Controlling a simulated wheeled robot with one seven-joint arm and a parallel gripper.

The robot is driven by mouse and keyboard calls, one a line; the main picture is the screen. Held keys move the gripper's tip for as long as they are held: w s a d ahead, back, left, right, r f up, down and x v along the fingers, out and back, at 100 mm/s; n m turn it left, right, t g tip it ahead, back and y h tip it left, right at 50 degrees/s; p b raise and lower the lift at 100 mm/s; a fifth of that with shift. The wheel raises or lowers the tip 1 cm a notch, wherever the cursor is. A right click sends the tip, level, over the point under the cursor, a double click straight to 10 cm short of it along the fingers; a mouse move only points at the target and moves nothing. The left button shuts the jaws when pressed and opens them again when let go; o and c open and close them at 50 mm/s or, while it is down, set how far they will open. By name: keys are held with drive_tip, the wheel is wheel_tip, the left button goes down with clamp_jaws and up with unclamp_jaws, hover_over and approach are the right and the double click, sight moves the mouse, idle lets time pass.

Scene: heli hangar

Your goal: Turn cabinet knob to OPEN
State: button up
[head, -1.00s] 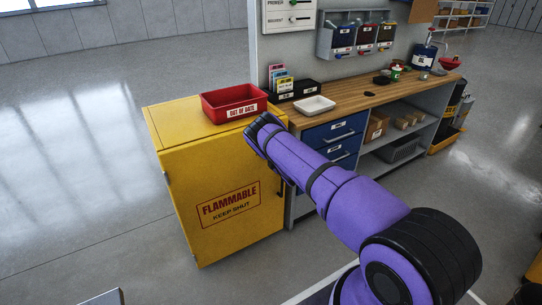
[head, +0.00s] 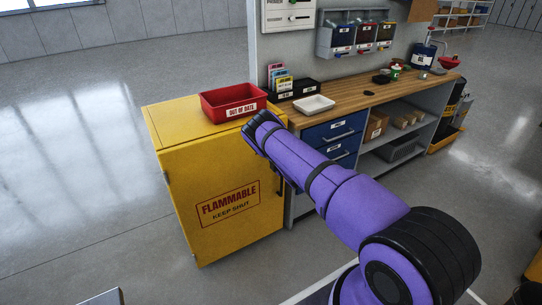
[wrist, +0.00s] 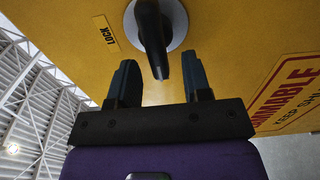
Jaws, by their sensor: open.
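The yellow cabinet (head: 215,190) stands left of the workbench with its door shut, marked FLAMMABLE KEEP SHUT. In the wrist view its knob (wrist: 153,38) is a dark lever on a round grey plate, with a LOCK label (wrist: 106,33) to its left. No OPEN label shows in view. My gripper (wrist: 160,80) is open, its two dark fingers apart. The lever's lower end reaches into the space between the fingertips; I cannot tell whether either finger touches it. In the head view my arm hides the knob and gripper.
A red OUT OF DATE bin (head: 234,102) sits on the cabinet top. The wooden workbench (head: 350,95) with a white tray (head: 314,105) and blue drawers (head: 336,130) stands to the right. The floor left of the cabinet is clear.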

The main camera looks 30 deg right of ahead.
drive_tip(key=s, duration=0.8)
drive_tip(key=shift+s, duration=0.2)
drive_tip(key=shift+d, duration=0.15)
